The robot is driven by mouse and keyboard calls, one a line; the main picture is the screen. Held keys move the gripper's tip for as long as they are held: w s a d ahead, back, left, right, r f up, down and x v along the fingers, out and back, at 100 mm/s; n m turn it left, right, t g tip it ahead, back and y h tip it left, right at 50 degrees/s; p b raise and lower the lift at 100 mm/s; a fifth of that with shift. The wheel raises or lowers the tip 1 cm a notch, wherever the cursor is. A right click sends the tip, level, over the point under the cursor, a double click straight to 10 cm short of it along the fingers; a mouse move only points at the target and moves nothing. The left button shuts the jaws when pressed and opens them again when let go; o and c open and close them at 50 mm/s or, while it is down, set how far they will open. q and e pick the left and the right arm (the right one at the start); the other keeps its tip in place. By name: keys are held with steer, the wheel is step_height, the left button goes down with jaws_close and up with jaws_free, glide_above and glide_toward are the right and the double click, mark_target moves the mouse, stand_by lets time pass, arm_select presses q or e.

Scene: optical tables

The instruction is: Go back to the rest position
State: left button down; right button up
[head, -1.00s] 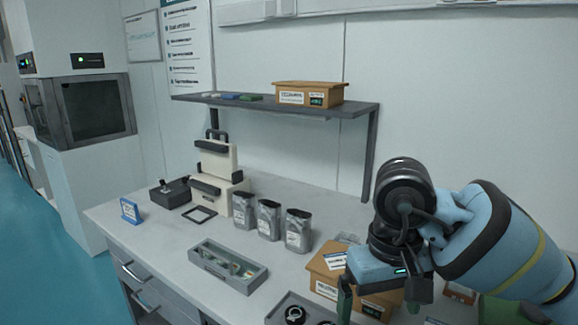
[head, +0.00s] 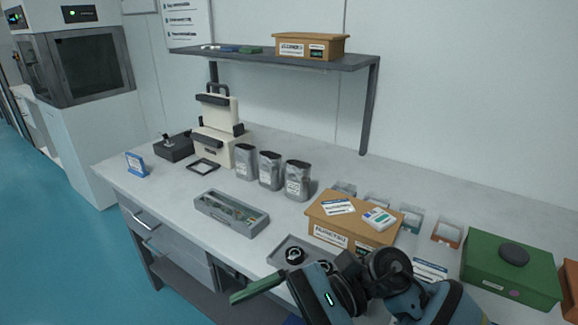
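My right gripper (head: 258,289) is low in the head view, over the front edge of the bench (head: 340,172). Its arm comes in from the lower right. One green finger shows, pointing left. The other finger is hidden or out of frame, so its opening cannot be told. Nothing is seen held in it. My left gripper is not in view.
A grey tray with round black parts (head: 283,253) lies just behind the gripper. Beyond are a cardboard box (head: 335,228), a grey bin (head: 231,214) and silver pouches (head: 270,170). A green box (head: 510,268) is at right. Floor (head: 75,240) is clear at left.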

steer(key=w+d+f+n+t+h, duration=0.2)
steer(key=d+f+n+t, duration=0.25)
steer(key=n+t, duration=0.4)
steer(key=w+d+f+n+t+h+p, duration=0.1)
steer(key=d+f+n+t, duration=0.35)
steer(key=n+t, duration=0.4)
steer(key=w+d+f+n+t+h, duration=0.25)
steer(key=f+n+t, duration=0.25)
steer(key=n+t, duration=0.4)
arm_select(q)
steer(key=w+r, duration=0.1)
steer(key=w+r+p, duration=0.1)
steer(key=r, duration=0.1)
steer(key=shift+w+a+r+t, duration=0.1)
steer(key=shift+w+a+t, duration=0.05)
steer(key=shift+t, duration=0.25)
arm_select(e)
steer(key=s+d+f+m+g+h, duration=0.2)
steer(key=s+d+f+m+g, duration=0.1)
steer(key=s+f, duration=0.4)
steer(key=s+d+f+m+g+h, duration=0.3)
steer(key=s+d+f+m, duration=0.1)
steer(key=s+f+m, duration=0.3)
steer(key=s+d+f+m+g+h, duration=0.2)
steer(key=s+d+f+m+g, duration=0.1)
steer(key=s+f, duration=0.4)
steer(key=shift+s+d+f+m+h, duration=0.2)
steer(key=shift+d+f+m+h, duration=0.25)
steer(key=shift+d+m, duration=0.5)
steer(key=shift+a, duration=0.15)
